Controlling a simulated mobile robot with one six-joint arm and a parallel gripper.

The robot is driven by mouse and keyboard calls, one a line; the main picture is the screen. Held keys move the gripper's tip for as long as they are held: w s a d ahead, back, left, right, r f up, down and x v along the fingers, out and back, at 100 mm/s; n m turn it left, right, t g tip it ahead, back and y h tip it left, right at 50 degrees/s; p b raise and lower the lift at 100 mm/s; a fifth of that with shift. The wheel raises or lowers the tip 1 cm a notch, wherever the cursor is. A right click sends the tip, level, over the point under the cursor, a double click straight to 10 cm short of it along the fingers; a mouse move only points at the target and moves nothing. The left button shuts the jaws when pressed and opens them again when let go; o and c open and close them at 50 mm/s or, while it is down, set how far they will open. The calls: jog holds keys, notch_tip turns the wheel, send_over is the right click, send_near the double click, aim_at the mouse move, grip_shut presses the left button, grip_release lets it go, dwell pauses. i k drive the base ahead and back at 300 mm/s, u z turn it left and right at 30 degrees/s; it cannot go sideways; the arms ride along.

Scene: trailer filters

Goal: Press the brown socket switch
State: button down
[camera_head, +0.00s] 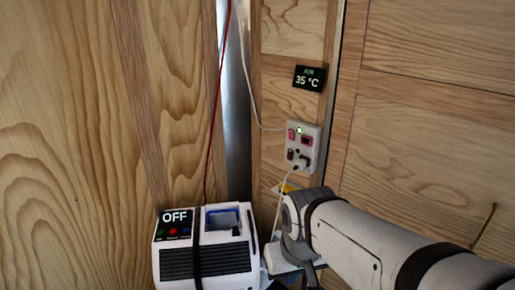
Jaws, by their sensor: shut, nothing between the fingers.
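A white socket panel (316,132) is on the wooden wall, right of the metal strip. The brown switch (290,154) is at its lower left, below a red switch (291,134). A white plug (299,165) with a white cable sits in its lower part. My gripper (309,274) shows only partly below the wrist, at the bottom edge. It is shut and empty; its fingertips are hard to make out.
A white unit (207,262) with a display reading OFF (176,217) stands at the lower left. A red cable (215,110) hangs above it. A dark display (309,78) reading AIR 35 °C is above the panel. Nothing covers the panel's front.

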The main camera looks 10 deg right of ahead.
aim_at(291, 152)
jog(key=z, duration=0.3)
jog(key=i, duration=0.9)
jog(key=z, duration=0.1)
